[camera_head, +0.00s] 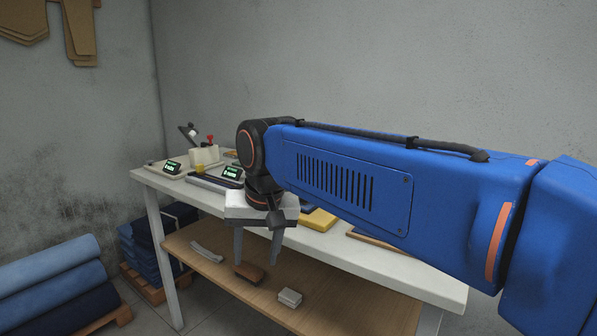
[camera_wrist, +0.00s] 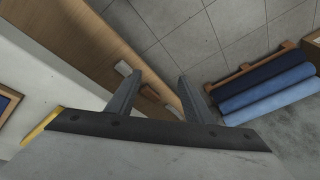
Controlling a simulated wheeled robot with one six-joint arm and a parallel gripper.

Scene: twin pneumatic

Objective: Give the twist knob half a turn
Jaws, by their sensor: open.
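I cannot clearly make out the twist knob; my arm hides part of the table. At the table's far left end stands a pale fixture (camera_head: 204,156) with a small red-topped part (camera_head: 210,139) and a tilted lever-like part (camera_head: 188,131). I cannot tell whether either is the knob. My gripper (camera_head: 257,259) points down in front of the table's near edge, its two grey fingers apart with nothing between them. In the wrist view my gripper (camera_wrist: 160,79) is open above the wooden lower shelf and the floor.
Two small green-lit displays (camera_head: 173,167) (camera_head: 232,171) sit on the white table (camera_head: 400,278). A yellow object (camera_head: 319,220) lies behind my gripper. The lower shelf (camera_head: 215,270) holds a brown item (camera_head: 249,272) and a pale block (camera_head: 290,297). Blue rolls (camera_head: 55,285) lie at left.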

